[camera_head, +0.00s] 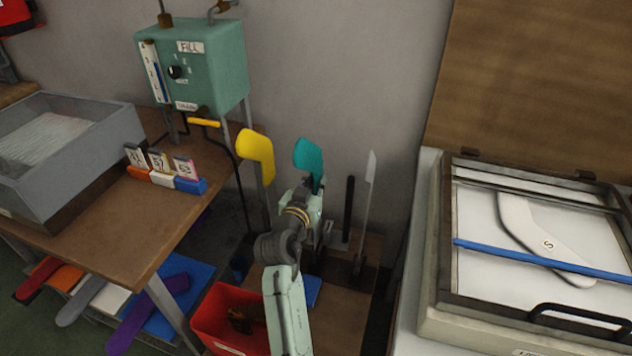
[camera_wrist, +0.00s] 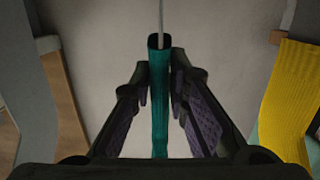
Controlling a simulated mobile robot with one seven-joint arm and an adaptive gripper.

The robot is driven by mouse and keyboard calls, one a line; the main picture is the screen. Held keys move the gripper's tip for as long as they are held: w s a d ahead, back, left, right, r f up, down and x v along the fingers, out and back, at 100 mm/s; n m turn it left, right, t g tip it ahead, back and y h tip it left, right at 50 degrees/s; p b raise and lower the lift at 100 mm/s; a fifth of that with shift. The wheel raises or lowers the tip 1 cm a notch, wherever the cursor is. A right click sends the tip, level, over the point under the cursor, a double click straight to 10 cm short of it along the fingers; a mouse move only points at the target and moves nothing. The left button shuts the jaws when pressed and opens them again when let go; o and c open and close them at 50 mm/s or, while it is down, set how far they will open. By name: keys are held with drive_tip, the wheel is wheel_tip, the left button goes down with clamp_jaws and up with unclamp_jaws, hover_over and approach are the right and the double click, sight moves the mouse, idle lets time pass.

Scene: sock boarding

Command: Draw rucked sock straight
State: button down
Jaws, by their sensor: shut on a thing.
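The teal sock (camera_head: 308,157) stands upright at the middle of the head view, its foot part at the top. My gripper (camera_head: 313,192) is at its lower part, and my arm hides what lies below. In the wrist view the teal sock (camera_wrist: 159,115) shows as a narrow upright strip between the two dark fingers of my gripper (camera_wrist: 159,88), which is shut on it. A thin pale edge comes out of the sock's open end at the top there. I cannot make out rucks in the cloth.
A yellow sock (camera_head: 257,157) stands left of the teal one; it also shows in the wrist view (camera_wrist: 290,100). A bare pale board (camera_head: 368,170) and a black post (camera_head: 348,208) stand right. A red bin (camera_head: 215,322) is low left, a framed press (camera_head: 440,240) far right.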

drive_tip(key=shift+f, duration=0.25)
idle(1.0)
drive_tip(key=c, duration=1.4)
unclamp_jaws()
drive_tip(key=shift+r, duration=0.1)
drive_tip(key=shift+c, duration=0.2)
drive_tip(key=f+b+v, duration=0.1)
drive_tip(key=b+v, duration=0.1)
drive_tip(key=v, duration=0.7)
